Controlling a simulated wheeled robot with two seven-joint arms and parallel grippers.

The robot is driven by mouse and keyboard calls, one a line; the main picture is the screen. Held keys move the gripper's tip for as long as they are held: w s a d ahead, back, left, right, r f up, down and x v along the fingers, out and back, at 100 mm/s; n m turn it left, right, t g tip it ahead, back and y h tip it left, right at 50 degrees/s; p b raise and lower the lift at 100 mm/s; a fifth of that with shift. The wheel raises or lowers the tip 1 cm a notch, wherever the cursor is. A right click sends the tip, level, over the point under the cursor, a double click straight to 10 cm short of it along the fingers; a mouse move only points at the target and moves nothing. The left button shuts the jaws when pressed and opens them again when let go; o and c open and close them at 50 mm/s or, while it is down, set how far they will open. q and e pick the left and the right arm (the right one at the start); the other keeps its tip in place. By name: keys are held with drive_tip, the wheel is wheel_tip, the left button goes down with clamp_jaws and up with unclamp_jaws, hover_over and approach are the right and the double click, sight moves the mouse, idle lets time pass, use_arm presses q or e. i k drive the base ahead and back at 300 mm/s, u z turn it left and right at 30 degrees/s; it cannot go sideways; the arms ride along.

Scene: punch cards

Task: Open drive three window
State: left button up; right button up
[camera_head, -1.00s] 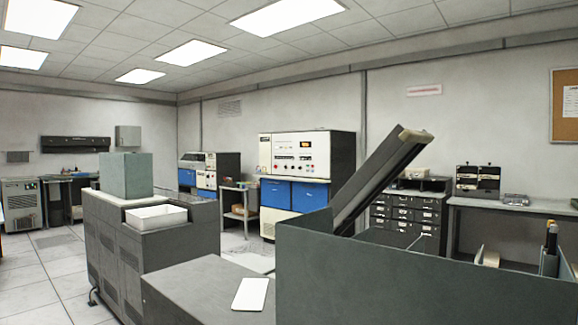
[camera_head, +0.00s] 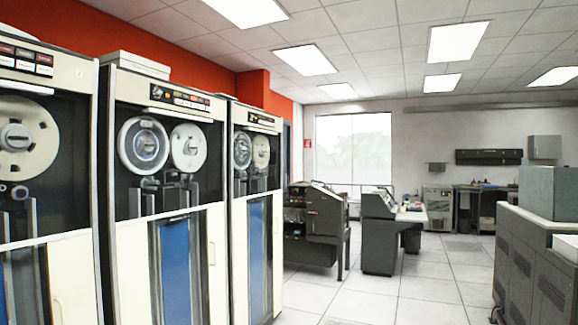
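Three tall tape drives stand side by side along the left wall. The nearest drive (camera_head: 62,270) is cut off by the left edge and shows one large pale reel. The middle drive (camera_head: 132,240) shows two reels behind its upper front, with a blue panel below. The farthest drive (camera_head: 238,260) also shows two reels and a blue lower panel. I cannot read which one is numbered three. Whether their windows are shut is hard to tell, but none visibly stands open. Neither of my grippers is in view.
Clear tiled floor (camera_head: 400,295) lies right of the drives. Dark consoles (camera_head: 318,225) and a grey desk unit (camera_head: 380,240) stand beyond them near a bright window (camera_head: 353,150). A grey cabinet (camera_head: 535,265) stands at the right edge. A white box (camera_head: 140,64) lies atop the middle drive.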

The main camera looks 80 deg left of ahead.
sight(144, 110)
drive_tip(key=u, duration=3.2)
drive_tip(key=i, duration=1.05)
